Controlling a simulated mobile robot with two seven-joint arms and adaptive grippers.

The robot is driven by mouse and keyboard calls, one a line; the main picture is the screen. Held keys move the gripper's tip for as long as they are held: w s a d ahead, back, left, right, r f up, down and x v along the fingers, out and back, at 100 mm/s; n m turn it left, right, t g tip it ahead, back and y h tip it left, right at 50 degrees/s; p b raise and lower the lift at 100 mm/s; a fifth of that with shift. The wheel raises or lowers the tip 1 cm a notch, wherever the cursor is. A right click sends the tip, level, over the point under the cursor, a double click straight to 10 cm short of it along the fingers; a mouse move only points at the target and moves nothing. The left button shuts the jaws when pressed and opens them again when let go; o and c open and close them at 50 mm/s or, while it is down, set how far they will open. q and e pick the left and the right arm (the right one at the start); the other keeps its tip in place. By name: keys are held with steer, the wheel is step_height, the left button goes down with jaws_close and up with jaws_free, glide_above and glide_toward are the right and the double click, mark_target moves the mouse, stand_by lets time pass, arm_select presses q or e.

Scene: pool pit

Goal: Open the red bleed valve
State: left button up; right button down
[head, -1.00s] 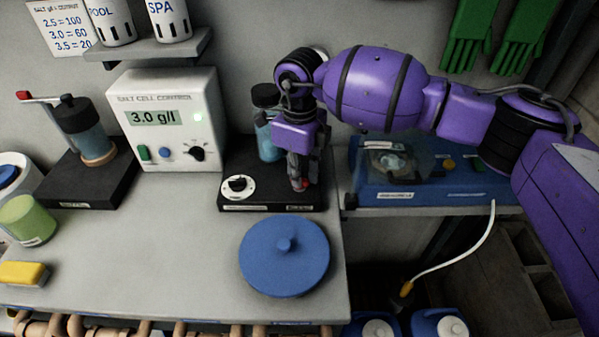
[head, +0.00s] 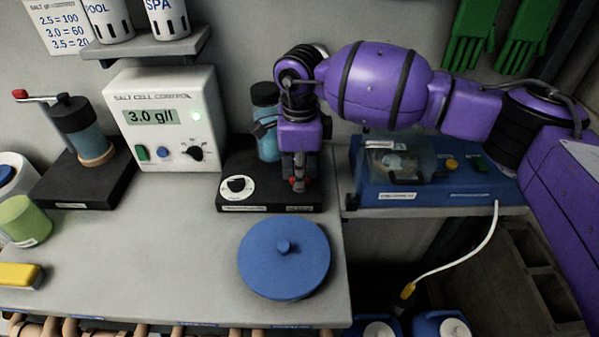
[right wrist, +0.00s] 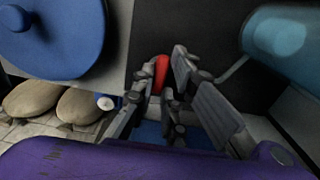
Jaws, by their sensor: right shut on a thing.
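The red bleed valve (head: 299,185) is a small red handle at the front right of a black base (head: 262,197). My right gripper (head: 298,180) points down onto it, and its fingers hide most of it. In the right wrist view the red valve (right wrist: 161,74) shows between the fingertips of my right gripper (right wrist: 168,72), which is shut on it. A teal cylinder with a black cap (head: 266,140) stands on the base behind the gripper. My left gripper is not in view.
A white dial (head: 237,188) sits left of the valve. A blue round lid (head: 284,258) lies in front. A grey salt cell control box (head: 168,115) stands to the left, and a blue unit (head: 430,190) to the right. The counter's left middle is clear.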

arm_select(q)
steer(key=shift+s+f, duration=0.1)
arm_select(e)
steer(key=c, duration=1.9)
jaws_free()
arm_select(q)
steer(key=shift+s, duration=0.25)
arm_select(e)
steer(key=shift+o, duration=0.7)
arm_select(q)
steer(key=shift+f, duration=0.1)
arm_select(e)
steer(key=shift+r, duration=0.1)
steer(key=shift+r, duration=0.2)
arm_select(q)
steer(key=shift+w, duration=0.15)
arm_select(e)
step_height(320, 180, up, 12)
steer(key=shift+f, duration=0.25)
